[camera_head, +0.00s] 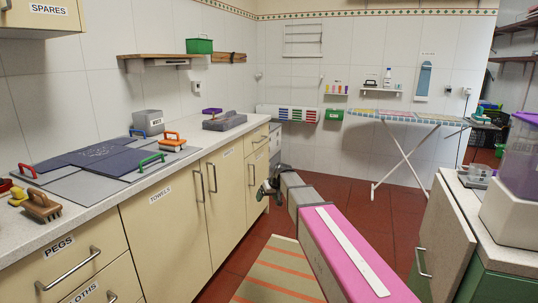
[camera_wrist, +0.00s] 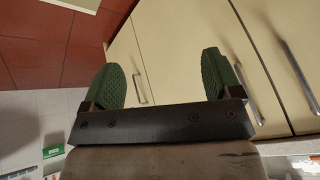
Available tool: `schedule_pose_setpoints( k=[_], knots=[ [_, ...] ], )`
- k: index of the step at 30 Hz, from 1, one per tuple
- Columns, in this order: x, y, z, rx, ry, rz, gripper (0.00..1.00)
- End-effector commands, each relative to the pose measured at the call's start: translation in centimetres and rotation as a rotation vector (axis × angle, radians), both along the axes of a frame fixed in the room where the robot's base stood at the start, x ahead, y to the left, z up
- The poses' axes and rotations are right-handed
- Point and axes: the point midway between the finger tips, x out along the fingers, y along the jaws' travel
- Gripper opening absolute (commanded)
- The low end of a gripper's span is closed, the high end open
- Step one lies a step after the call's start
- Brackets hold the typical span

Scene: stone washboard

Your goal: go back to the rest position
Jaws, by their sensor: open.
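My gripper (camera_head: 268,186) shows in the head view beyond the end of my arm, low in the aisle near the cream cabinet fronts. In the wrist view my gripper (camera_wrist: 170,80) has its two green textured finger pads wide apart, with nothing between them. Behind the pads the wrist view shows cream cabinet doors (camera_wrist: 180,50) and the red tiled floor (camera_wrist: 60,45). The gripper is apart from the counter top and from the things on it.
The left counter (camera_head: 190,155) holds a grey board (camera_head: 75,187), brushes (camera_head: 40,206) and a grey bin (camera_head: 148,122). An ironing board (camera_head: 410,116) stands at the back. A striped mat (camera_head: 275,275) lies on the floor. An open cabinet door (camera_head: 443,235) stands at the right.

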Motion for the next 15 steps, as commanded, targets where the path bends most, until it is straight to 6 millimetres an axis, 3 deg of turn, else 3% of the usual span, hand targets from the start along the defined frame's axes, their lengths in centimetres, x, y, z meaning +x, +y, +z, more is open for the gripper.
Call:
schedule_pose_setpoints(
  k=[1,6,12,15],
  knots=[
    [-3.3,-2.2,-1.6,-0.023,0.035,-0.035,0.84],
    [-11.4,-8.4,-6.1,-0.107,0.149,-0.158,0.84],
    [-21.5,-14.8,-10.0,-0.210,0.276,-0.309,0.84],
    [-25.7,-17.1,-11.2,-0.254,0.327,-0.371,0.84]
  ],
)
